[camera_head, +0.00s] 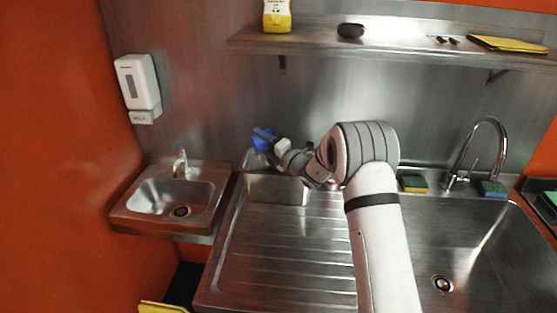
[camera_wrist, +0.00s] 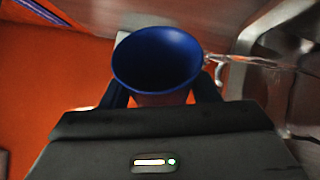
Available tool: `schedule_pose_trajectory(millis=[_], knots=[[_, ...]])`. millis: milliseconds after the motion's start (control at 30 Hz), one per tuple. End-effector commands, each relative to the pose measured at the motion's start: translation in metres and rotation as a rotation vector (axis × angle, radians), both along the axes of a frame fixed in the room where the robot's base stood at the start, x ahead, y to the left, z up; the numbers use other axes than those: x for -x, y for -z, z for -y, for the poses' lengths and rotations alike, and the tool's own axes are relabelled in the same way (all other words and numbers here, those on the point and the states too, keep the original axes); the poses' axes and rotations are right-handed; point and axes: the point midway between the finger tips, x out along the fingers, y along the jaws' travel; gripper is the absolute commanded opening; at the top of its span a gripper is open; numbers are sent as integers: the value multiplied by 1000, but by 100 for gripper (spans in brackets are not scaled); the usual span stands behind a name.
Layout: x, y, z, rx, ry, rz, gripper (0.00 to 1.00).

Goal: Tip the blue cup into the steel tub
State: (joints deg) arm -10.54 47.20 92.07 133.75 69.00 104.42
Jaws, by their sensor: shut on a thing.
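The blue cup (camera_head: 263,139) is at the end of my arm, above the back left of the draining board. In the wrist view the cup (camera_wrist: 157,60) has its round mouth turned towards the camera, and I make out nothing inside it. My gripper (camera_wrist: 160,92) is shut on the cup, with a dark finger on each side. In the head view my gripper (camera_head: 268,141) is small and partly merged with the cup. The steel tub (camera_head: 277,190) stands on the board just below the cup and gripper; its inside is hard to see.
A small hand sink (camera_head: 150,205) with a tap is on the left, below a soap dispenser (camera_head: 138,85). A large sink (camera_head: 470,245) with a curved tap (camera_head: 487,125) is on the right. A shelf (camera_head: 390,48) runs above. The ribbed draining board (camera_head: 285,260) is clear in front.

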Motion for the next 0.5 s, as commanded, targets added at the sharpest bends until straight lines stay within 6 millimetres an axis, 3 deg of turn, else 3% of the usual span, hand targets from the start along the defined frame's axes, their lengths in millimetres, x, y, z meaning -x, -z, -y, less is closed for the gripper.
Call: schedule_pose_trajectory(millis=[500], knots=[[1,-2,-1,-57,-1,-33,28]])
